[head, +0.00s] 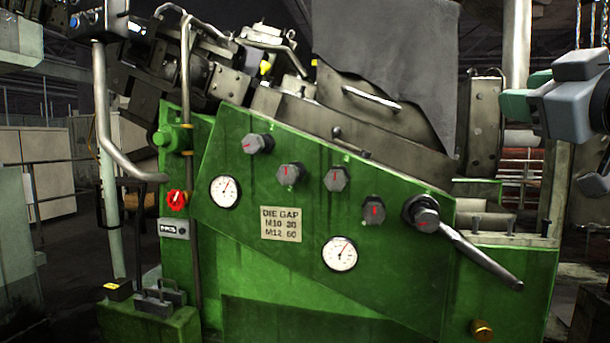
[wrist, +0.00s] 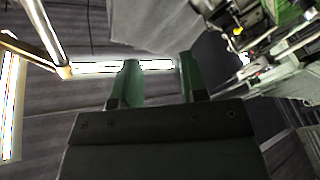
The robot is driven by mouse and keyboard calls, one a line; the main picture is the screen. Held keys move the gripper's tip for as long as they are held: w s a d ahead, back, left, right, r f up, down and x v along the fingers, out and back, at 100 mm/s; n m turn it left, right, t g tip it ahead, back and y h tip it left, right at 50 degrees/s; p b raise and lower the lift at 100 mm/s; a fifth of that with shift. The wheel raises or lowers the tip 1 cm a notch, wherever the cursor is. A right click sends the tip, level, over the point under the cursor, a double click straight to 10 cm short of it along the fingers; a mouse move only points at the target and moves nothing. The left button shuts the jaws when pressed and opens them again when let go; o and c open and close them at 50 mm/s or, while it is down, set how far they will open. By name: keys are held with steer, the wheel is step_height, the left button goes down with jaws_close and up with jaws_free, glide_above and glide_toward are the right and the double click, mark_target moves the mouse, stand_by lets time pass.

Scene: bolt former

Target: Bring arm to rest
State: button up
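My gripper (wrist: 158,76) shows in the wrist view with its two green fingers well apart and nothing between them. It points up towards the ceiling and its bright lamps. In the head view my gripper (head: 525,92) is at the upper right edge, beside the grey end of my arm. It is in front of the right end of the green bolt former (head: 290,230), and I see no contact with the machine.
The machine's front has several grey knobs, such as one knob (head: 290,174), a red knob (head: 177,199), two gauges (head: 341,254) and a DIE GAP plate (head: 281,224). A lever (head: 480,258) slants out at the right. A grey guard (head: 385,70) rises above.

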steer(key=w+a+f+m+g+p, duration=0.35)
steer(key=f+g+p, duration=0.2)
steer(key=f, duration=0.35)
steer(key=w+a+f+m+g+p, duration=0.3)
steer(key=a+f+g+p, duration=0.1)
steer(key=f+p, duration=0.35)
steer(key=s+a+f+g+h+p, duration=0.1)
steer(key=s+a+f+g+p, duration=0.1)
steer(key=s+f, duration=0.3)
steer(key=s+a+f+g+h+p, duration=0.1)
steer(key=s+a+f+g+p, duration=0.2)
steer(key=f, duration=0.8)
steer(key=shift+s+a+f+m+g+p, duration=0.25)
steer(key=shift+s+m+g+p, duration=0.2)
steer(key=shift+s+g+p, duration=0.55)
steer(key=shift+s, duration=0.1)
